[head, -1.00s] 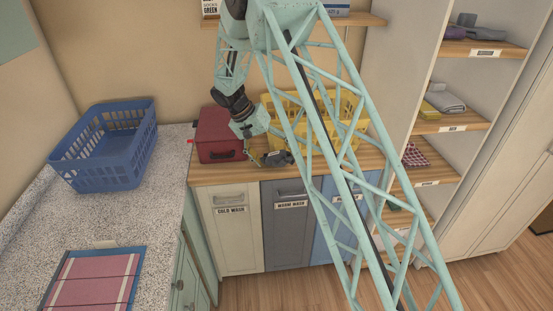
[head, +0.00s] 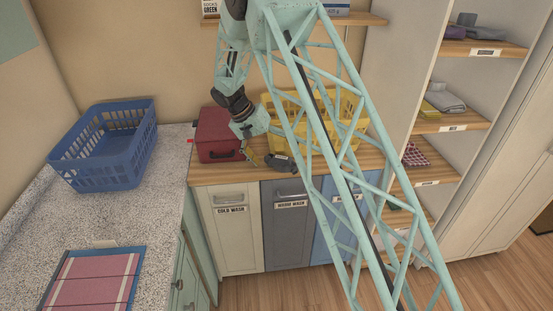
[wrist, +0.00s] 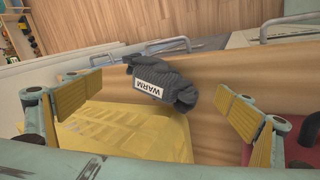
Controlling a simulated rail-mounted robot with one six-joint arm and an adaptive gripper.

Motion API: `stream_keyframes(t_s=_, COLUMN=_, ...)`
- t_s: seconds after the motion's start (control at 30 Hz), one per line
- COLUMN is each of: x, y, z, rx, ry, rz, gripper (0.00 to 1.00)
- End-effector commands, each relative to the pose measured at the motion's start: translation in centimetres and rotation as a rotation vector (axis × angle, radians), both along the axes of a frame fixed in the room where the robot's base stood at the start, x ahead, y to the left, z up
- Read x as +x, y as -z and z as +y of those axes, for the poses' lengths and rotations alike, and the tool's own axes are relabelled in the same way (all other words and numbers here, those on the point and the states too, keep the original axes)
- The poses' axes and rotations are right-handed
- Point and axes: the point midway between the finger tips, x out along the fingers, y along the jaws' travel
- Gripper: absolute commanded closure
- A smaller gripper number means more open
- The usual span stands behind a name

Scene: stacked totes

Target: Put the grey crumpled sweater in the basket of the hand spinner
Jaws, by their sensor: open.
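A dark grey knitted bundle, which looks like the crumpled sweater (head: 281,163), lies near the front edge of the wooden counter. In the wrist view the sweater (wrist: 168,78) has a white WARM label. My gripper (head: 258,158) is just left of it in the head view. In the wrist view my open gripper (wrist: 160,98) has its yellow pads wide apart, with the sweater between and beyond them. Nothing is held. I cannot make out a hand spinner or its basket in either view.
A yellow basket (head: 345,125) and a red case (head: 218,136) flank the gripper on the wooden counter. Labelled bins, one reading cold wash (head: 231,225), stand below. A blue basket (head: 110,150) stands on the speckled worktop. Shelves with folded cloths (head: 445,102) are at the right.

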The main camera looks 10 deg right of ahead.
Motion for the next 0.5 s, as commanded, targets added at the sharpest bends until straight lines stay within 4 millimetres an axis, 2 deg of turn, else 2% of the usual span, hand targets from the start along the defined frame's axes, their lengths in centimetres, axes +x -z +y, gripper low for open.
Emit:
stream_keyframes(t_s=0.27, x=0.1, y=-0.8, z=0.3, rx=0.000, ry=0.000, rz=-0.001, gripper=0.02)
stream_keyframes(t_s=0.5, x=0.3, y=-3.4, z=1.6, rx=0.000, ry=0.001, rz=-0.002, gripper=0.02)
